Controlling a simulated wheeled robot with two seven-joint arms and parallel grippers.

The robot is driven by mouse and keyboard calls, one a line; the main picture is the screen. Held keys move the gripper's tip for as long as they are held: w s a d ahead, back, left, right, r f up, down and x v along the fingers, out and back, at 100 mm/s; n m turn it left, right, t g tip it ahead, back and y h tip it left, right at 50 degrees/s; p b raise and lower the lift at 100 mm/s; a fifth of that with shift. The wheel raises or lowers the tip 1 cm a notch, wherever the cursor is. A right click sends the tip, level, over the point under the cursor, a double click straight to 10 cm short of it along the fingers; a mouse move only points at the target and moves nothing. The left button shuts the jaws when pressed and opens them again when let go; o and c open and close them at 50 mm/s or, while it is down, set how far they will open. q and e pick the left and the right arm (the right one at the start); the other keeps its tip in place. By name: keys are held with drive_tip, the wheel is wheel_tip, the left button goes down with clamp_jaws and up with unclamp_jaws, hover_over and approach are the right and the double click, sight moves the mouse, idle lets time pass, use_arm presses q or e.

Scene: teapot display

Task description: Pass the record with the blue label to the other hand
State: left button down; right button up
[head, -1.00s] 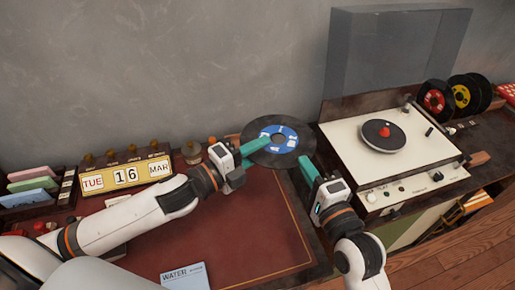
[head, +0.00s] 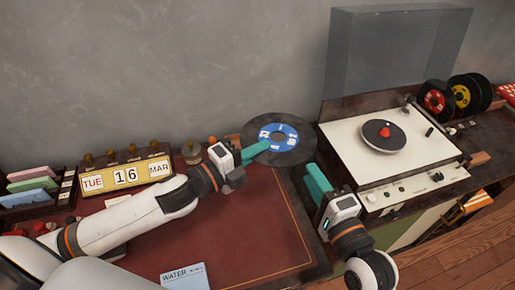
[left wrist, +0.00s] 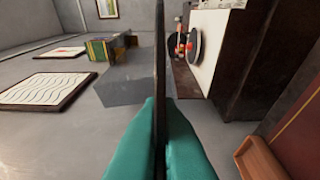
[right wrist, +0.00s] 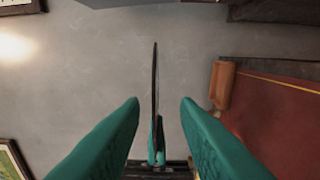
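The black record with the blue label (head: 279,137) is held up above the back right of the desk. My left gripper (head: 258,149) is shut on its left edge. In the left wrist view the record (left wrist: 160,60) is edge-on between the closed teal fingers (left wrist: 160,125). My right gripper (head: 314,180) is open and empty, just right of and below the record, apart from it. In the right wrist view the record (right wrist: 155,85) stands edge-on beyond the gap between the spread fingers (right wrist: 160,110), with the left gripper's fingers behind it.
A white turntable (head: 385,150) stands to the right, with red- and yellow-labelled records (head: 461,95) behind it. A yellow calendar (head: 127,175) stands at the left. A blue WATER booklet (head: 184,276) lies on the red desk top (head: 245,225), otherwise mostly clear.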

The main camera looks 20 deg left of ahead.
drive_tip(key=v, duration=0.9)
drive_tip(key=w+d+f+n+g+h, duration=0.1)
drive_tip(key=w+d+f+h, duration=0.15)
drive_tip(key=f, duration=0.65)
drive_tip(key=w+d+f+n+h, duration=0.15)
drive_tip(key=w+f, duration=0.25)
drive_tip(key=f, duration=0.5)
drive_tip(key=s+d+f+n+g+h, duration=0.15)
drive_tip(key=d+f, duration=0.25)
drive_tip(key=f, duration=0.6)
drive_tip(key=s+d+f+n+g+h, duration=0.1)
drive_tip(key=d+f+h, duration=0.3)
drive_tip(key=f, duration=0.6)
drive_tip(key=s+d+f+n+g+h, duration=0.1)
drive_tip(key=s+d+f+n+g, duration=0.4)
drive_tip(key=s+f, duration=0.75)
drive_tip(key=s+d+f+g, duration=0.1)
drive_tip(key=s+f, duration=0.2)
drive_tip(key=s, duration=0.3)
drive_tip(key=s+d+f+n+g+h, duration=0.1)
drive_tip(key=s+f, duration=0.3)
drive_tip(key=s, duration=0.3)
drive_tip(key=s+d+f+n+g, duration=0.1)
drive_tip(key=s+f+g, duration=0.1)
drive_tip(key=s, duration=0.5)
drive_tip(key=shift+d+f, duration=0.25)
drive_tip(key=shift+f, duration=0.5)
